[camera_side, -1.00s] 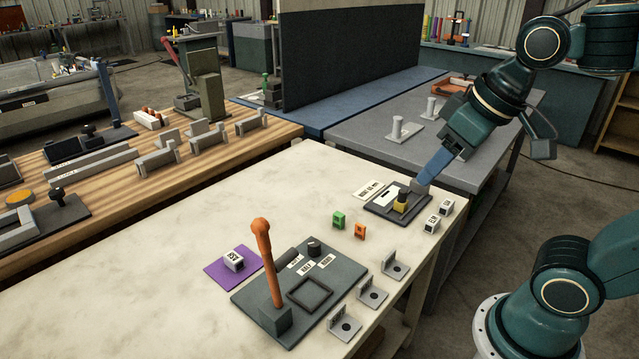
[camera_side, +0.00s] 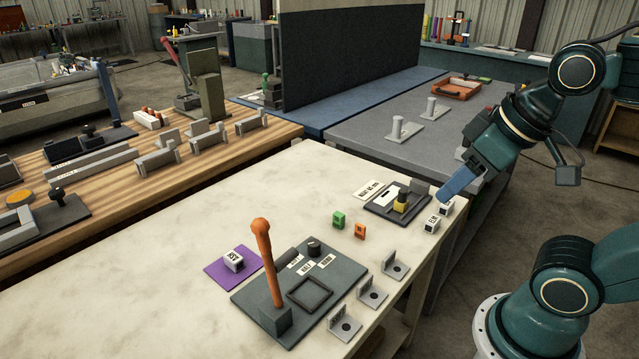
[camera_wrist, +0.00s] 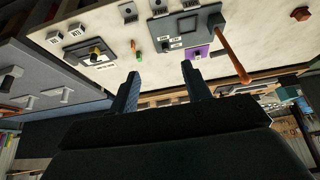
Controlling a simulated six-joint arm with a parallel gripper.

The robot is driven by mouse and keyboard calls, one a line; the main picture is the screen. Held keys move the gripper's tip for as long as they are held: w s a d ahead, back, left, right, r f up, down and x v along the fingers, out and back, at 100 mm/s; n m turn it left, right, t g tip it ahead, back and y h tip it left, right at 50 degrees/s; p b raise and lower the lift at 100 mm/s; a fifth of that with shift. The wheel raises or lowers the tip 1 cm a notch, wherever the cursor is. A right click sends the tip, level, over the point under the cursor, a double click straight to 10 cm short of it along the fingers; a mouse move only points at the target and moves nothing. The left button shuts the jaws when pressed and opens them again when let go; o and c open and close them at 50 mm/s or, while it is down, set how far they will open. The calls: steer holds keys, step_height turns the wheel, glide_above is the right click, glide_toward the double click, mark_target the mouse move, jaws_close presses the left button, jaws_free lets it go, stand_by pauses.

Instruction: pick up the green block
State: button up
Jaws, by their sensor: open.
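The green block (camera_side: 338,220) stands on the pale worktop, just left of an orange block (camera_side: 360,231).
A dark tray with a yellow piece (camera_side: 401,205) lies between my gripper and the green block. White labelled blocks (camera_side: 432,223) stand at the right edge. A grey panel with an upright orange lever (camera_side: 263,255) and metal brackets (camera_side: 372,293) are in front. The left worktop is mostly clear.

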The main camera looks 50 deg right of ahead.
steer(key=shift+o, duration=0.5)
steer(key=w+d+m+g+y, duration=0.15)
steer(key=w+m, duration=0.35)
steer(key=w, duration=0.5)
steer(key=w+d+m+g, duration=0.2)
steer(key=w+d+m, duration=0.15)
steer(key=w, duration=0.65)
steer(key=w+d+f+m+g+y, duration=0.1)
steer(key=w+d+f+m, duration=0.3)
steer(key=f, duration=0.5)
steer(key=w+d+f+m+g+y, duration=0.1)
steer(key=w+d+f+m+y, duration=0.1)
steer(key=w+d+f+m, duration=0.3)
steer(key=w+d+f, duration=0.2)
steer(key=d+f, duration=0.1)
steer(key=d, duration=0.1)
steer(key=shift+f, duration=0.4)
steer(key=shift+w+m, duration=0.1)
steer(key=shift+m, duration=0.15)
